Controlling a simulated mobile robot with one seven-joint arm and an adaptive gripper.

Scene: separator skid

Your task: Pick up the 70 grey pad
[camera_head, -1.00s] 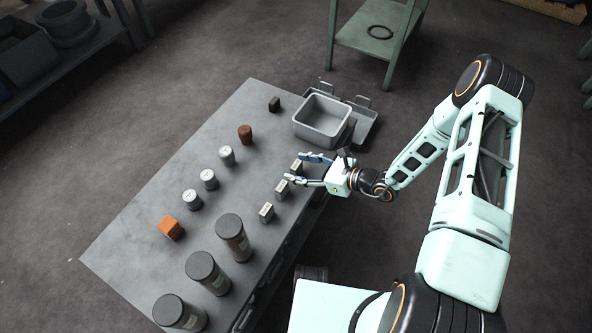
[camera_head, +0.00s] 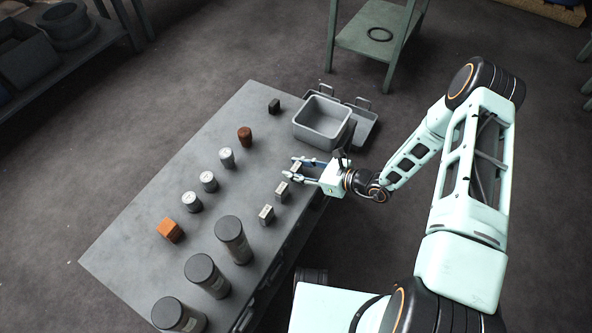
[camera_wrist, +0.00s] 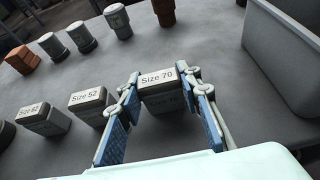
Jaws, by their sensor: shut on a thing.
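The size 70 grey pad (camera_wrist: 160,92) is a small grey block with a white "Size 70" label on top. My gripper (camera_wrist: 163,108) has its two blue-padded fingers on either side of the pad and is shut on it in the wrist view. In the head view my gripper (camera_head: 305,171) is low over the right side of the grey bench, and the pad is mostly hidden between the fingers. I cannot tell clearly whether the pad's base touches the bench.
Pads labelled Size 52 (camera_wrist: 90,104) and Size 62 (camera_wrist: 42,118) stand in a row left of my gripper in the wrist view. A grey bin (camera_head: 322,120) stands close behind. Several canisters, gauges and an orange block (camera_head: 171,230) stand on the bench (camera_head: 130,245).

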